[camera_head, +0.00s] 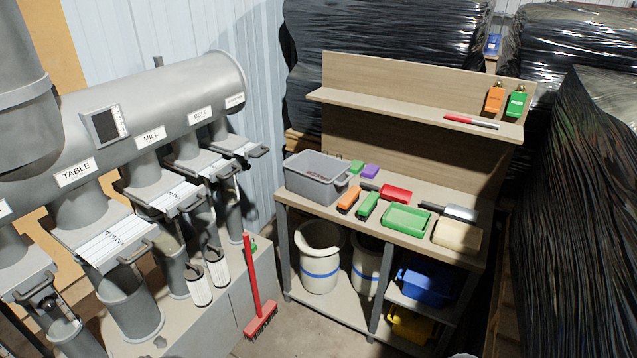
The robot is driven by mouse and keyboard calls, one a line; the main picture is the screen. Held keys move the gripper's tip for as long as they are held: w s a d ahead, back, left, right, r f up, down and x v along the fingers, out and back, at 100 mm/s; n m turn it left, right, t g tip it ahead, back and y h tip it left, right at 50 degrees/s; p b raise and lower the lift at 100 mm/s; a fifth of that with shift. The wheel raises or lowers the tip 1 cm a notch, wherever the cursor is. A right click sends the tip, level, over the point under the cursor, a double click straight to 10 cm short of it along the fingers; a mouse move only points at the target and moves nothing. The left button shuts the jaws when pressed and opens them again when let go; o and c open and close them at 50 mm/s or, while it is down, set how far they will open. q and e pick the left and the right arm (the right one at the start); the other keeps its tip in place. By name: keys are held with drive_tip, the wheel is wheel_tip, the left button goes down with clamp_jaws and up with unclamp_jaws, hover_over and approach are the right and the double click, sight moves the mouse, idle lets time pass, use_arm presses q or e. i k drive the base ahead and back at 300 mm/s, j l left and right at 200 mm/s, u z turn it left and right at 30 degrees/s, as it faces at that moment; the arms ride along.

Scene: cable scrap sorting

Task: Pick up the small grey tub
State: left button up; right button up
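A grey tub (312,188) stands upright on the left end of the wooden workbench (380,224). It is open at the top, has a handle at its right side, and some dark brownish material shows inside. Neither of my grippers shows in the head view.
Green and purple blocks (370,171), brushes (348,200), a red scoop (396,193), a green tray (406,219) and a beige tray (457,235) crowd the bench right of the tub. Buckets (320,258) stand below.

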sight(321, 178)
drive_tip(key=i+j+u, duration=0.15)
drive_tip(key=i+u, duration=0.15)
drive_tip(key=i, duration=0.2)
drive_tip(key=i+u, duration=0.35)
drive_tip(key=i, duration=0.2)
